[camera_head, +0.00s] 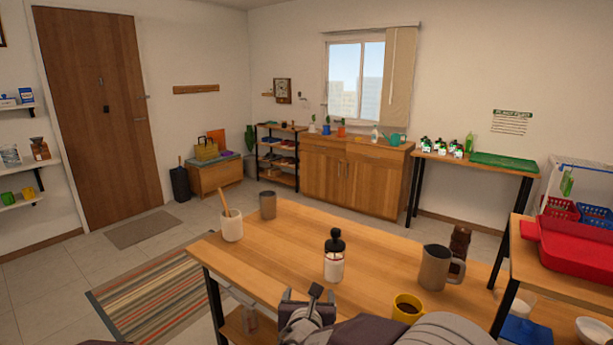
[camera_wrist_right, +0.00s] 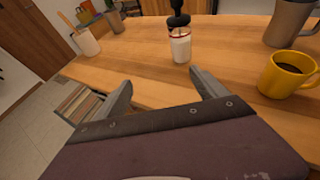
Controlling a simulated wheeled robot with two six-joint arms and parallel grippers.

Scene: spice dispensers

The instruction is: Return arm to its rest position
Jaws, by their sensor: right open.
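My right gripper (camera_head: 301,294) is at the near edge of the wooden table (camera_head: 285,240). In the wrist view its two fingers (camera_wrist_right: 162,84) are spread apart with nothing between them. A spice dispenser (camera_head: 334,262) with a black top and pale body stands upright on the table, just beyond the gripper and apart from it. It also shows in the wrist view (camera_wrist_right: 180,45), ahead of the fingers. My left gripper is in neither view.
A yellow mug (camera_head: 407,309) of dark liquid and a grey-brown mug (camera_head: 434,268) stand to the right. A white cup (camera_head: 231,228) with a wooden utensil and a grey cup (camera_head: 268,205) stand at the left. A red case (camera_head: 575,250) sits on a side table.

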